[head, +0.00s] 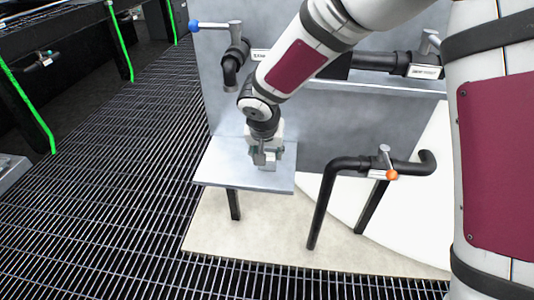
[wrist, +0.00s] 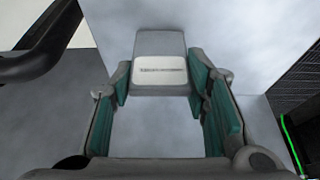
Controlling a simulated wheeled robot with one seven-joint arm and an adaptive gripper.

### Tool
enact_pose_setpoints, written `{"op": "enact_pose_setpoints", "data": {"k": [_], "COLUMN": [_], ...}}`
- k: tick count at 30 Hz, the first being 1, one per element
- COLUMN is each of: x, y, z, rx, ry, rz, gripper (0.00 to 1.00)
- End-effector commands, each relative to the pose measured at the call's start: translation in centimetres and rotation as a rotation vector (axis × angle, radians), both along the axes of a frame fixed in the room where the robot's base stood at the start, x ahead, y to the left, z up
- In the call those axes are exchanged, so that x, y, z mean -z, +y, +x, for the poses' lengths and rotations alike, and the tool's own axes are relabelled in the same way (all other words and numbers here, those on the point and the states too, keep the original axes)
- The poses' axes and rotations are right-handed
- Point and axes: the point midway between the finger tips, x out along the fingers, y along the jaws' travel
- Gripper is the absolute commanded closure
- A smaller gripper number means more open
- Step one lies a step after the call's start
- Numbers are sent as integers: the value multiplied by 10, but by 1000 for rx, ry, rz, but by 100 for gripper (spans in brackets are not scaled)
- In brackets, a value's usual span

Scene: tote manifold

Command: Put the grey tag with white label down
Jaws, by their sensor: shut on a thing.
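My gripper (wrist: 160,82) is shut on the grey tag, with its teal pads at the tag's left and right edges in the wrist view. The tag (wrist: 160,44) is a flat grey piece with rounded corners and a white label (wrist: 158,72) bearing a line of dark print too small to read. In the head view my gripper (head: 265,157) is low over the small grey shelf (head: 220,172). I cannot tell whether the tag touches the shelf. In the head view the tag is mostly hidden by my gripper.
A grey panel (head: 320,130) stands behind the shelf. A blue-handled valve (head: 212,26) and black pipes are on it. A black pipe with an orange-tipped handle (head: 391,174) stands at the right. The shelf's left part is bare. Grating (head: 130,180) covers the floor.

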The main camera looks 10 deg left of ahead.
Motion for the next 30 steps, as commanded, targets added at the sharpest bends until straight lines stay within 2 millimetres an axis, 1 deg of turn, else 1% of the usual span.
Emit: {"op": "enact_pose_setpoints", "data": {"k": [8, 9, 10, 11, 20, 24, 26, 30], "x": [4, 3, 3, 2, 2, -2, -10, -37], "y": [0, 0, 0, 0, 0, 0, 1, 1], "z": [0, 0, 0, 0, 0, 0, -2, -13], "rx": [1, 1, 1, 1, 0, 0, 0, -1], "ry": [0, 0, 0, 0, 0, 0, -2, -4], "rz": [1, 0, 0, 0, 0, 0, 1, 2], "gripper": [81, 49, 42, 38, 38, 38, 38, 38]}}
